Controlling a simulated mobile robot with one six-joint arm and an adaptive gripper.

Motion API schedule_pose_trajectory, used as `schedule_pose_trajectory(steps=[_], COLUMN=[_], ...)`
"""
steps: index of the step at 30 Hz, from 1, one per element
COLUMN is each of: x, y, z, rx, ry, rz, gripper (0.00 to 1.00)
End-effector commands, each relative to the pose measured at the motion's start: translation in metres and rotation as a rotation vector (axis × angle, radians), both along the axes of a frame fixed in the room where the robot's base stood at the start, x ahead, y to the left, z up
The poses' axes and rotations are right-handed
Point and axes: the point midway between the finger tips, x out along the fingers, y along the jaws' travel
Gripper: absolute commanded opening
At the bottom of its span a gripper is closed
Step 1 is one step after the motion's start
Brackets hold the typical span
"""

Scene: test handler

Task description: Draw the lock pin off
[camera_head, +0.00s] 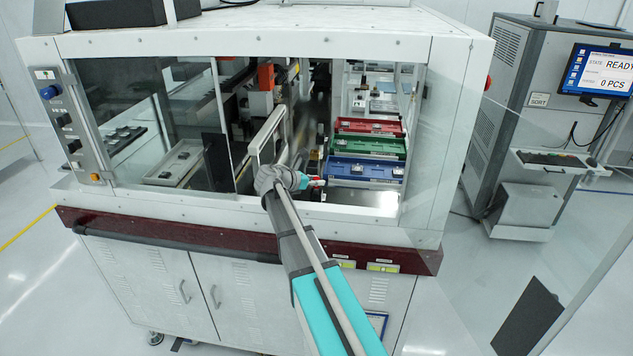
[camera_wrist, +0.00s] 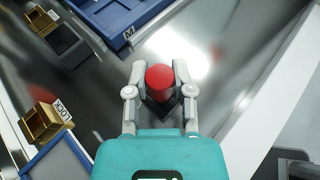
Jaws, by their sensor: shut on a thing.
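The lock pin shows as a red round-headed piece (camera_wrist: 159,78) between my fingers in the wrist view. My gripper (camera_wrist: 160,90) is shut on it. The pin's lower end is hidden beneath its head, with a dark shape under it, so I cannot tell what it touches. A brass block (camera_wrist: 40,123) beside a label reading LOCK (camera_wrist: 63,112) lies to the left, apart from the pin. In the head view my gripper (camera_head: 316,182) is inside the machine opening, in front of the blue tray, with a small red spot at its tip.
The blue tray (camera_head: 364,181), green tray (camera_head: 372,145) and red tray (camera_head: 368,125) lie behind my gripper. A second brass block (camera_wrist: 42,20) is at upper left in the wrist view. A pale frame edge (camera_wrist: 268,88) runs along the right. Bare metal surface lies around the pin.

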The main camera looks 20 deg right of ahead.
Motion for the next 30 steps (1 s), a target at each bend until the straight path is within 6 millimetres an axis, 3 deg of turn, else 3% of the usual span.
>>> schedule_pose_trajectory(steps=[30], x=[0.0001], y=[0.0000], z=[0.0096], rx=[0.000], ry=[0.000], rz=[0.000], gripper=[0.00])
